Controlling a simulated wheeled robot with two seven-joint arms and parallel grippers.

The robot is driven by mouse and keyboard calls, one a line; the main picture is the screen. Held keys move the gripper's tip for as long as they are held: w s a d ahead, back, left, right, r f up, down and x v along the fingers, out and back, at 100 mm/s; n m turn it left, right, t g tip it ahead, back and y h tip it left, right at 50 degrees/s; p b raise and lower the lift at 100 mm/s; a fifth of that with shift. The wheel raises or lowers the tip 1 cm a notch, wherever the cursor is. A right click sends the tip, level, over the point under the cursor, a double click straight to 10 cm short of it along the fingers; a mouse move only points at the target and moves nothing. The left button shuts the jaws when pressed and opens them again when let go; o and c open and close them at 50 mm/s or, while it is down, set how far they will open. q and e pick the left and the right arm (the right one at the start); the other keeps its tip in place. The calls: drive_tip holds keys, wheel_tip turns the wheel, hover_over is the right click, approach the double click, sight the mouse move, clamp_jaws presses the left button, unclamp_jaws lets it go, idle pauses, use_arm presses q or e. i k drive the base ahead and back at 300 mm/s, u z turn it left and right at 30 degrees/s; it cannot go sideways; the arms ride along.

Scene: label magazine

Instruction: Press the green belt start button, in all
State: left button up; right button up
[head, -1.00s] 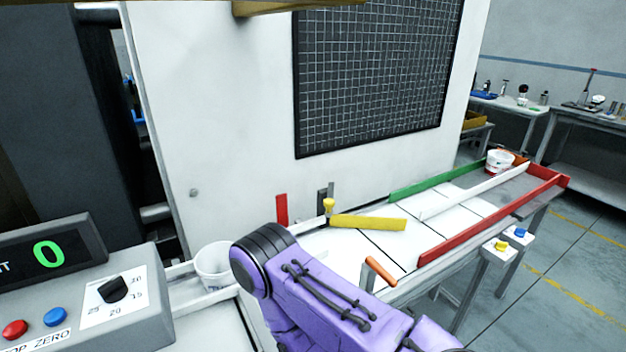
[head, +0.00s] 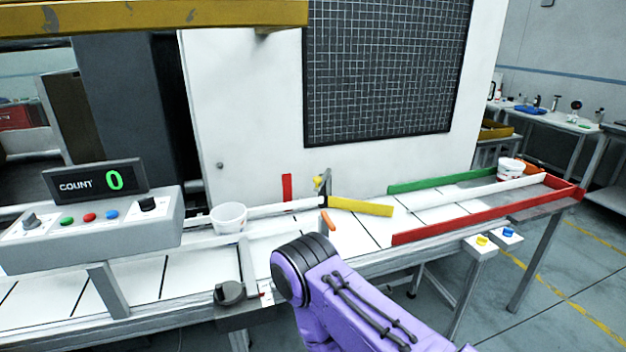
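The green button (head: 67,222) sits on the sloped top of a grey control box (head: 100,245) at the left, beside a red button (head: 90,217) and a blue button (head: 111,215). A display above them reads COUNT 0. A purple arm link of mine with a black joint fills the lower middle, well right of the control box. Neither gripper shows in the head view, so I cannot see their fingers.
A white conveyor belt (head: 147,284) runs across, with a white tub (head: 229,217) on it. A yellow diverter (head: 361,206) crosses the belt. Red (head: 480,216) and green rails (head: 430,180) bound the right lanes. Another tub (head: 510,169) stands at the far end.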

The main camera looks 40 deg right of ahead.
sight(67, 220)
drive_tip(key=u, duration=0.55)
drive_tip(key=i, duration=0.75)
drive_tip(key=z, duration=1.65)
